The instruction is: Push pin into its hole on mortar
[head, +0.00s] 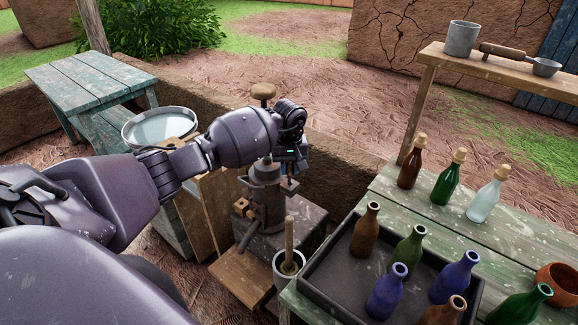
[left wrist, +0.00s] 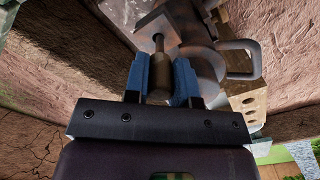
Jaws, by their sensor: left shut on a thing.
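The mortar (head: 266,204) is a dark metal cylinder with side fittings, standing on a block in the middle of the head view. Its metal body (left wrist: 205,62) and a loop handle (left wrist: 243,58) fill the upper part of the left wrist view. My left gripper (left wrist: 160,82) is shut on the pin (left wrist: 159,85), a brownish cylinder with a narrower tip between two blue fingers. The tip points at a flat metal plate on the mortar; I cannot tell whether it is in the hole. In the head view, my wrist hides the pin. My right gripper is out of view.
A cup with a wooden stick (head: 289,264) stands in front of the mortar. A metal basin (head: 160,126) is at the left. A wooden knob (head: 262,91) shows behind my wrist.

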